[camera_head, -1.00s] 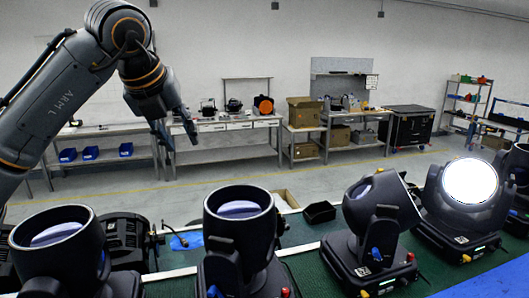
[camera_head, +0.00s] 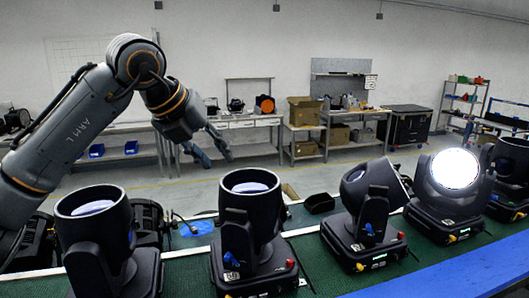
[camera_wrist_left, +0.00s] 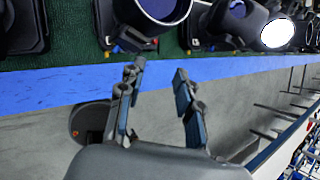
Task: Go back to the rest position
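My left arm comes in from the left in the head view, raised over the row of lights. My left gripper (camera_head: 216,158) hangs in the air behind and above the lights, with its two fingers apart. In the left wrist view the gripper (camera_wrist_left: 160,70) is open, with nothing between its fingers. It points towards the blue strip (camera_wrist_left: 75,92) and the green surface beyond. My right arm and gripper are not in view.
Several black moving-head lights stand on a green-topped table (camera_head: 310,262): one at left (camera_head: 97,230), one at centre (camera_head: 250,225), others at right (camera_head: 370,205), one lit white (camera_head: 452,185). A blue strip (camera_head: 470,270) runs along the near edge. Workbenches stand far behind.

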